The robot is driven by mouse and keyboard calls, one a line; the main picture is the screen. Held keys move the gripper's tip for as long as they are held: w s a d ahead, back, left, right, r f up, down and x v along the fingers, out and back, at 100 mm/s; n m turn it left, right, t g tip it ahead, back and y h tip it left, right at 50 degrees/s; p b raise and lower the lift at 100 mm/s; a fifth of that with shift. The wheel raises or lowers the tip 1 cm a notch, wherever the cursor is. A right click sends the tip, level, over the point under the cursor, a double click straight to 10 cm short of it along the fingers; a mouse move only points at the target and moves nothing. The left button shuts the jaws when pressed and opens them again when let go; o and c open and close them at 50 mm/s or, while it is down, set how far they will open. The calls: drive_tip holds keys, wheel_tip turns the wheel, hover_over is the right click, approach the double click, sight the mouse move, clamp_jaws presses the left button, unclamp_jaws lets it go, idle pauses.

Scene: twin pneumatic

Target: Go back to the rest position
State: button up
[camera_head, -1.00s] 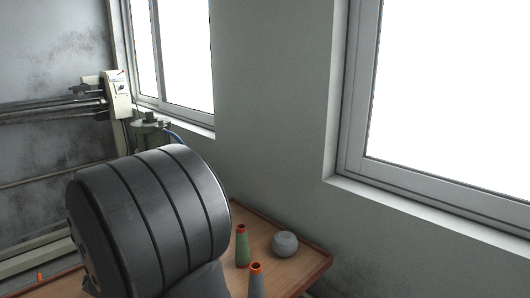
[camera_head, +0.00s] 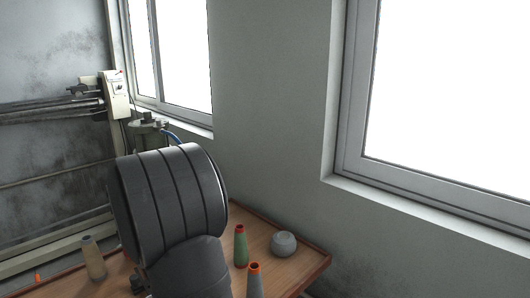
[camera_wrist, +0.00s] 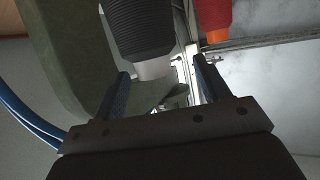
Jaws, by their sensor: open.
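My gripper (camera_wrist: 160,70) shows in the wrist view with its two dark fingers apart. A dark ribbed spool (camera_wrist: 143,25) with a pale end shows beyond the fingers, in line with the gap. I cannot tell how far off it is, and no contact shows. A red spool (camera_wrist: 213,12) with an orange end is at the upper right, beyond the right finger. In the head view my large dark arm link covers part of the table, and my gripper cannot be made out there.
A brown table (camera_head: 312,262) holds a green cone (camera_head: 241,248), a grey cone with an orange top (camera_head: 255,281) and a round grey pot (camera_head: 284,244). A tan cone (camera_head: 93,258) stands left of my arm. A railed machine (camera_head: 116,95) and windowed walls stand behind.

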drive_tip(key=shift+f, duration=3.1)
drive_tip(key=o, duration=0.7)
drive_tip(key=s+a+r+n+g+y, duration=0.1)
drive_tip(key=s+r+n+g, duration=0.15)
drive_tip(key=s+r, duration=0.25)
drive_tip(key=s+a+r+n+g, duration=0.1)
drive_tip(key=s+a+r+g, duration=0.1)
drive_tip(key=s+r+g, duration=0.3)
drive_tip(key=s+d+n+g+h, duration=0.1)
drive_tip(key=s+d+g+h, duration=0.15)
drive_tip(key=s+d, duration=0.3)
drive_tip(key=shift+t, duration=0.4)
drive_tip(key=x, duration=0.6)
drive_tip(key=d+x, duration=0.1)
drive_tip(key=x, duration=0.3)
drive_tip(key=shift+w, duration=0.15)
drive_tip(key=v, duration=1)
